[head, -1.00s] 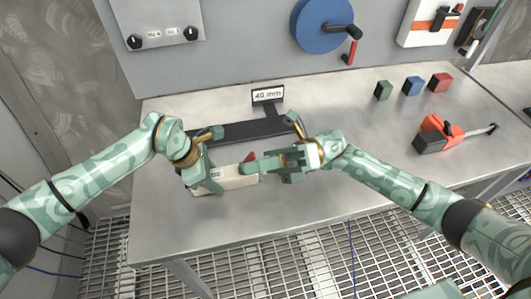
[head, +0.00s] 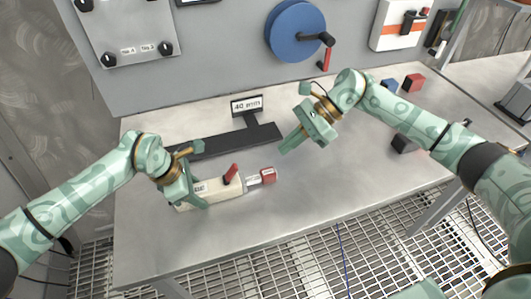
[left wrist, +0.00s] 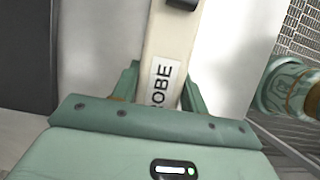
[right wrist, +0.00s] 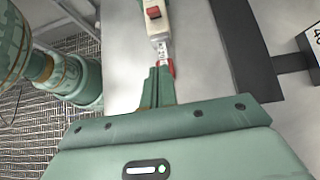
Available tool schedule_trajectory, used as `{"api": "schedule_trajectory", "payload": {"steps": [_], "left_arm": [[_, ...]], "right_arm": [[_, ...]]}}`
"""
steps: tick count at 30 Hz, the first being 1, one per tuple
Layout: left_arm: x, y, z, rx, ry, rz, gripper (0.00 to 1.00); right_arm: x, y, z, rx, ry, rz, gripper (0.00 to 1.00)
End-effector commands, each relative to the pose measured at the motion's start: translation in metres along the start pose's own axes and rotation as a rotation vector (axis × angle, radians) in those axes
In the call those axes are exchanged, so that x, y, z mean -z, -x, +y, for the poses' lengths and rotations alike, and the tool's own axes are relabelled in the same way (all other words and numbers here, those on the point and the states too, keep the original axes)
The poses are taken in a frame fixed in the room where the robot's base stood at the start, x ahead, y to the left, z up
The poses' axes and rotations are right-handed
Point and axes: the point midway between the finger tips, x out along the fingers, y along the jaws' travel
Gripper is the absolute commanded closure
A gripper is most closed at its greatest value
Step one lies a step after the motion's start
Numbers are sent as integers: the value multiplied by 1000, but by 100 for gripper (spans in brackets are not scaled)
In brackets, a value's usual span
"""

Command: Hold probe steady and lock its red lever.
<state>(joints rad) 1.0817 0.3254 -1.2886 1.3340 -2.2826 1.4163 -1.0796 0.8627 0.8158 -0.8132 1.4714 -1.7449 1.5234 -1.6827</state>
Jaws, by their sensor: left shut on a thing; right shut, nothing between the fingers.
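The cream probe (head: 222,191) lies near the front left of the steel table, with a label on its side. Its red lever (head: 231,174) sticks up at a tilt from the top, and a red end piece (head: 268,175) is at its right end. My left gripper (head: 184,190) is shut around the probe's left part; the left wrist view shows the cream body (left wrist: 172,45) between the fingers. My right gripper (head: 294,143) is shut and empty, above the table to the right of the probe, apart from it. The right wrist view shows the lever (right wrist: 153,12) beyond its fingertips (right wrist: 160,72).
A dark flat bar (head: 215,143) with a "40 mm" sign (head: 247,105) lies behind the probe. A blue block (head: 389,85) and red block (head: 414,82) stand at the back right. A blue wheel (head: 295,30) is on the wall panel. The table's front middle is clear.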

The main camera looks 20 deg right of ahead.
Motion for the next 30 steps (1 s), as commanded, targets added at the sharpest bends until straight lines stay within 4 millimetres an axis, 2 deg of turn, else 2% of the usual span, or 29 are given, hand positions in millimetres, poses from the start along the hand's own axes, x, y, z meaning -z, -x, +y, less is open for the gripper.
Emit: {"api": "schedule_trajectory", "payload": {"steps": [14, 18, 21, 30], "left_arm": [[1, -1, 0, 1, 0, 1, 84], [1, -1, 0, 1, 0, 1, 84], [1, -1, 0, 1, 0, 1, 84], [1, -1, 0, 1, 1, 1, 84]], "right_arm": [[-1, -95, 1, -3, -2, -4, 100], [-23, -99, 0, 0, 2, -4, 100], [-32, -101, 0, -2, 1, -3, 100], [-40, -102, 0, -1, -1, -2, 100]]}}
